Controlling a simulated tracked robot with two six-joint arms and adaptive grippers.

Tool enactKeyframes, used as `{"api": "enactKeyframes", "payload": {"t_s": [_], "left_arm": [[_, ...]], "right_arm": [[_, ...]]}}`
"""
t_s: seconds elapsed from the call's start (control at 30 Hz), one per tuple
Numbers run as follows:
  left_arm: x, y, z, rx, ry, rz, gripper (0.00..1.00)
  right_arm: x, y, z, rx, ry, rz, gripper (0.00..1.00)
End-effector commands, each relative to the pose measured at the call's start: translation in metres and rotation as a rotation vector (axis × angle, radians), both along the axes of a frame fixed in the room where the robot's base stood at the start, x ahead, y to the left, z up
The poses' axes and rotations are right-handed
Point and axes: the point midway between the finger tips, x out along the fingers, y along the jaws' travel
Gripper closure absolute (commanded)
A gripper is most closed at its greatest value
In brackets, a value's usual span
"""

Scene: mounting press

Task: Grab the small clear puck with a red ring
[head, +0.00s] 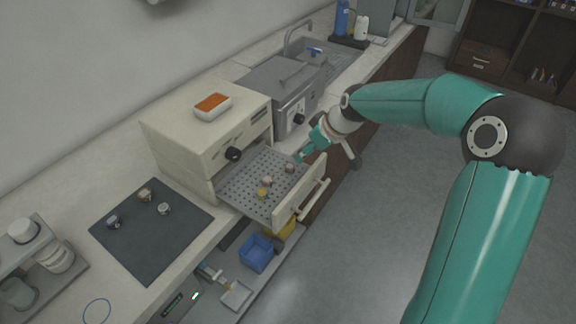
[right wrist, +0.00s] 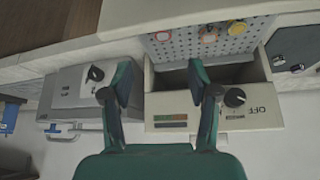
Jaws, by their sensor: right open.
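A small puck with a red rim (right wrist: 162,34) sits on the perforated tray of the pulled-out drawer, beyond my fingers in the right wrist view. In the head view it looks like the reddish puck (head: 290,168) nearest my gripper; its clear body is too small to make out. An orange-yellow puck (head: 263,192) and a pale pinkish puck (head: 267,180) stand on the same tray. My right gripper (head: 306,150) is open and empty at the drawer's far side; its spread fingers (right wrist: 158,85) show in the wrist view, apart from the pucks. My left gripper is out of view.
The drawer tray (head: 240,180) juts from a beige press (head: 210,125), with a raised front panel and handle (head: 312,200). A grey machine (head: 285,90) stands beyond it. A dark mat (head: 150,245) holds several other pucks. Blue and yellow bins lie below the drawer.

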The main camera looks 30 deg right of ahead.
Motion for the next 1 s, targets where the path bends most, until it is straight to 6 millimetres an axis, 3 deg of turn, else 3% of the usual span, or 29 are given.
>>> {"api": "enactKeyframes", "payload": {"t_s": [0.23, 1.0], "left_arm": [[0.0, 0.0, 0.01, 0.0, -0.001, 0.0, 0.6], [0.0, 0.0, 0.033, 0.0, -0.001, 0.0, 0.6]], "right_arm": [[0.025, 0.008, -0.041, 0.001, 0.003, 0.007, 0.4], [0.057, 0.018, -0.097, 0.0, 0.0, 0.007, 0.4]]}}
